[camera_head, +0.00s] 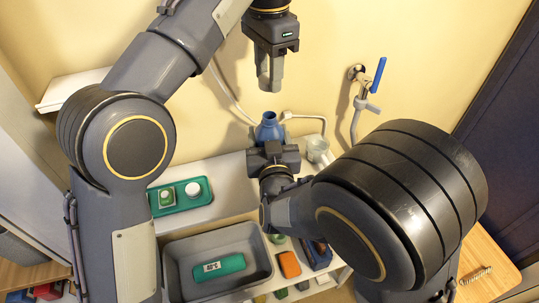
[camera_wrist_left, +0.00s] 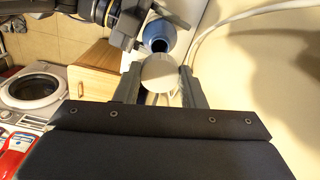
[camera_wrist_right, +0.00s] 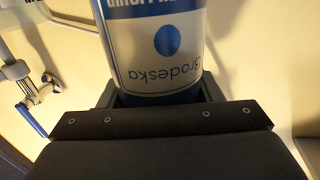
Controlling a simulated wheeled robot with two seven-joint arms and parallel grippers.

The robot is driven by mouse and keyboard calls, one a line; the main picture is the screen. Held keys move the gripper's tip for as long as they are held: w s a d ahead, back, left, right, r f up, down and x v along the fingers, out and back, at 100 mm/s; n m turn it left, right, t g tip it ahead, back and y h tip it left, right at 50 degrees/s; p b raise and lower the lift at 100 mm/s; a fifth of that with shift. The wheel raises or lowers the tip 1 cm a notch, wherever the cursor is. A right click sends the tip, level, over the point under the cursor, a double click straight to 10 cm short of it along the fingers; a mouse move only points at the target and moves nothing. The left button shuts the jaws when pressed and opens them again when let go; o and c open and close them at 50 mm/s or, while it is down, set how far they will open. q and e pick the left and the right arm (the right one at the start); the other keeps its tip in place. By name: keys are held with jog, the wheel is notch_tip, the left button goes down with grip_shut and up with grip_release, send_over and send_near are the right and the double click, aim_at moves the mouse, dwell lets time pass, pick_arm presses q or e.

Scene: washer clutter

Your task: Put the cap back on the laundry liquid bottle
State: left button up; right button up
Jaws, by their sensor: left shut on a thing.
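The laundry liquid bottle (camera_head: 268,129) is blue at its upper end and stands behind my right gripper (camera_head: 273,152) in the head view. In the right wrist view, the bottle's silver-and-blue label (camera_wrist_right: 158,45) fills the space between the right fingers, which close on both its sides. My left gripper (camera_head: 270,78) hangs above the bottle near the wall. In the left wrist view, its fingers grip a pale round cap (camera_wrist_left: 159,72). The bottle's open blue mouth (camera_wrist_left: 158,40) shows beyond the cap, apart from it. The cap is not clear in the head view.
A green tray (camera_head: 180,207) with two small items lies on the white shelf. A grey basin (camera_head: 172,252) holds a green packet (camera_head: 218,267). A blue-handled tap (camera_head: 379,75) and hoses are on the wall.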

jog(key=c, duration=0.6)
pick_arm(q)
send_over(269, 129)
jog(key=w, duration=0.2)
jog(key=shift+s+f, duration=0.15)
jog(key=shift+f, duration=2.35)
jog(key=shift+f, duration=0.1)
jog(key=shift+f, duration=0.8)
jog(key=shift+f, duration=0.55)
pick_arm(e)
grip_shut()
pick_arm(q)
jog(key=m, duration=0.4)
jog(key=shift+a, duration=0.1)
jog(key=m, duration=1.3)
jog(key=shift+w, duration=0.2)
